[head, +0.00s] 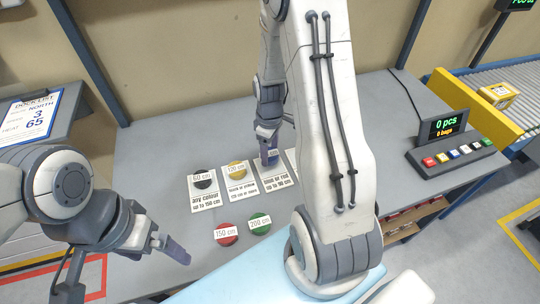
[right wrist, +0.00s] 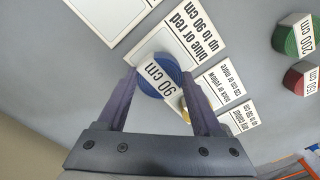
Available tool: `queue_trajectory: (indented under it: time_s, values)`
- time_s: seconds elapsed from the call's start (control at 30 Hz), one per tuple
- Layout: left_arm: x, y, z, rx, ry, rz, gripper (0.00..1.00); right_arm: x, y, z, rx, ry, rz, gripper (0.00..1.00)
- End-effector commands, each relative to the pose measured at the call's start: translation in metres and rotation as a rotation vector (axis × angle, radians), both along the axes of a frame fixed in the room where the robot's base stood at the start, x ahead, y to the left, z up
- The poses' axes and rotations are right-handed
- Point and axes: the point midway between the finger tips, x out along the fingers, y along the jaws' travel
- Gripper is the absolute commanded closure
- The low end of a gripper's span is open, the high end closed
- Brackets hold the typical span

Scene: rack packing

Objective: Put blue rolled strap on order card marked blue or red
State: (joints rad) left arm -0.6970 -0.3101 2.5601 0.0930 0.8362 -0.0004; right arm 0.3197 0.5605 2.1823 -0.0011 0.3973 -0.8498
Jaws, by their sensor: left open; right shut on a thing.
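The blue rolled strap (right wrist: 155,88), labelled 90 cm, is between the fingers of my right gripper (right wrist: 160,76), which is shut on it. The order card marked blue or red, up to 90 cm (right wrist: 193,42) lies under and beside the strap. The strap overlaps the card's edge; I cannot tell whether it touches it. In the head view my right gripper (head: 268,153) is over the back edge of that card (head: 277,181), and its arm hides part of the area. My left gripper (head: 178,253) is open and empty at the front left.
A black roll (head: 203,181) and a yellow roll (head: 237,170) sit on neighbouring cards. A red roll (head: 226,234) and a green roll (head: 259,223) lie in front. A button box with a display (head: 450,150) stands at the right. The table's left part is clear.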

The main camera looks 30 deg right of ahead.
Motion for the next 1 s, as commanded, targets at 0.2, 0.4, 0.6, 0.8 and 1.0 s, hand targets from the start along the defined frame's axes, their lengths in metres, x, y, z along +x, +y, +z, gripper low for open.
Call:
queue_trajectory:
  time_s: [0.2,0.4,0.6,0.8,1.0]
  values:
    - [0.0,0.0,0.002,0.0,0.0,0.0,0.02,-0.001,0.0,-0.025,0.001,0.003,0.0,0.89]
    - [0.0,0.0,0.002,0.0,0.0,0.0,0.02,-0.001,0.0,-0.026,0.0,0.0,0.0,0.89]
    - [0.0,0.0,-0.001,0.0,0.0,0.0,0.02,-0.001,0.0,-0.029,0.001,0.001,0.0,0.25]
    - [0.0,0.0,0.0,0.0,0.0,0.0,0.02,-0.001,0.0,-0.029,0.0,0.001,0.0,0.03]
    - [0.0,0.0,0.001,0.0,0.0,0.0,0.02,-0.001,0.0,-0.026,0.0,0.001,0.0,0.03]
